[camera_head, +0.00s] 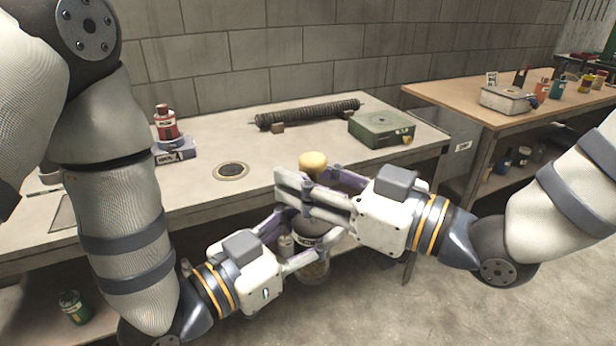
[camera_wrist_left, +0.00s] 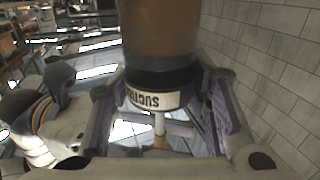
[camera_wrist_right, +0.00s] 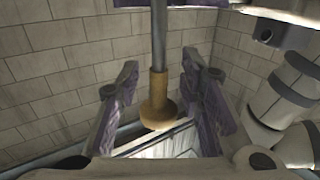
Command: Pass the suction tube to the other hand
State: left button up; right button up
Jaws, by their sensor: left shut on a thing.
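The suction tube has a yellow knob (camera_head: 313,163), a thin rod, a dark labelled collar (camera_head: 308,237) and a brownish barrel below. It stands roughly upright in front of the workbench. My left gripper (camera_head: 297,240) is shut on the dark collar; the left wrist view shows the collar (camera_wrist_left: 155,98) between its fingers. My right gripper (camera_head: 313,186) is open, with its fingers at either side of the rod just below the knob. In the right wrist view, the rod and knob (camera_wrist_right: 157,110) hang between the fingers with gaps on both sides.
The grey workbench (camera_head: 215,200) carries a dark mesh tube (camera_head: 308,112), a green box (camera_head: 381,129), a red bottle (camera_head: 165,122) and a round ringed hole (camera_head: 231,171). A wooden table (camera_head: 440,95) stands at right with a metal box (camera_head: 507,99). Open floor lies at lower right.

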grip_shut()
pick_arm(q)
jog(key=o, duration=1.4)
jog(key=s+a+f+n+g+y, duration=0.2)
jog(key=s+a+f+g+y, duration=0.15)
jog(key=f, duration=0.75)
jog(key=s+a+f+n+g+y, duration=0.2)
jog(key=s+a+f+y, duration=0.25)
jog(key=f, duration=0.55)
jog(key=s+a+f+n+g+y, duration=0.1)
jog(key=s+a+f+g, duration=0.2)
jog(key=s, duration=0.4)
jog(key=s+a+f+n+g+y, duration=0.1)
jog(key=s+a+f+n+g, duration=0.1)
jog(key=s, duration=0.5)
jog(key=s+a+f+n+g+y, duration=0.1)
jog(key=s+a+f+g+y, duration=0.1)
jog(key=s+a+f+g, duration=0.2)
jog(key=shift+s+a+f+n, duration=0.15)
jog(key=shift+s+a, duration=0.25)
jog(key=shift+s, duration=0.3)
jog(key=shift+s+a+f+n, duration=0.1)
jog(key=shift+s+a, duration=0.3)
jog(key=shift+s, duration=0.25)
jog(key=shift+s+a+f+n, duration=0.15)
jog(key=shift+s+a, duration=0.25)
jog(key=shift+s, duration=0.3)
jog(key=shift+r, duration=0.1)
